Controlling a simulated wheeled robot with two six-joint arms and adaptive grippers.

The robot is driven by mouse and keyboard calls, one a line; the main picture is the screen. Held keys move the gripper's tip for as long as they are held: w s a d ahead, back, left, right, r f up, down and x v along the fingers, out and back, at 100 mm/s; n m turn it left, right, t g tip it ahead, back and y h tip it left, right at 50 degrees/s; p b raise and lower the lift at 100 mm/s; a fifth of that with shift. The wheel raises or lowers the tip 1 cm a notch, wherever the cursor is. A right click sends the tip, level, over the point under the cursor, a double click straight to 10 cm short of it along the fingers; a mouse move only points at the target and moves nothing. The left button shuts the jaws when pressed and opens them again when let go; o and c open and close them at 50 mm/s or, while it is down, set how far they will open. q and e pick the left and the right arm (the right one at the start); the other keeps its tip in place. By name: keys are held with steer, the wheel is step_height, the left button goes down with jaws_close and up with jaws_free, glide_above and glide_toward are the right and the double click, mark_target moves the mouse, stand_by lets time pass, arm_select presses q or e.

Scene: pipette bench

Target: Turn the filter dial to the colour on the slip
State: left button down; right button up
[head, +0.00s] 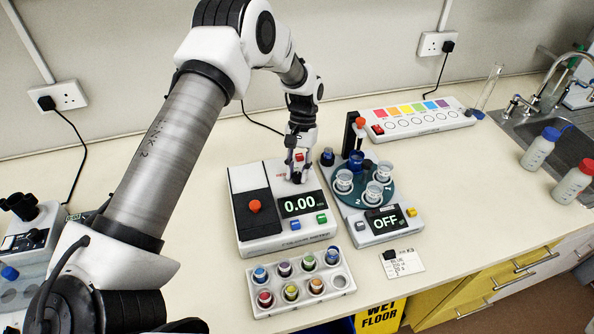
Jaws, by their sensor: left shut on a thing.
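The colour meter (262,225) stands mid-bench, with a black lid, an orange knob and a display reading 0.00. My left gripper (299,172) reaches down at its back right corner, shut on the filter dial (297,180). The gripper fingers hide most of the dial, and I cannot tell which colour it points to. The paper slip (405,265) lies in front of the mixer, with a small black object on its top left corner. Its first line seems to read BLUE; the lines below are too small to read surely. My right gripper is not in view.
A device with a green turntable of cups (376,195) and an OFF display stands close right of the meter. A rack of coloured vials (300,285) is in front. A colour-square panel (412,117), bottles (540,148) and a sink (572,150) lie further right.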

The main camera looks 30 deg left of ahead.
arm_select(q)
steer(key=shift+f+m+y, duration=0.15)
steer(key=shift+m+y, duration=0.25)
steer(key=shift+m, duration=0.8)
steer(key=c, duration=0.9)
jaws_free()
steer(key=shift+w, duration=0.1)
steer(key=v, duration=1.2)
steer(key=shift+w+d, duration=0.15)
steer(key=shift+w, duration=0.05)
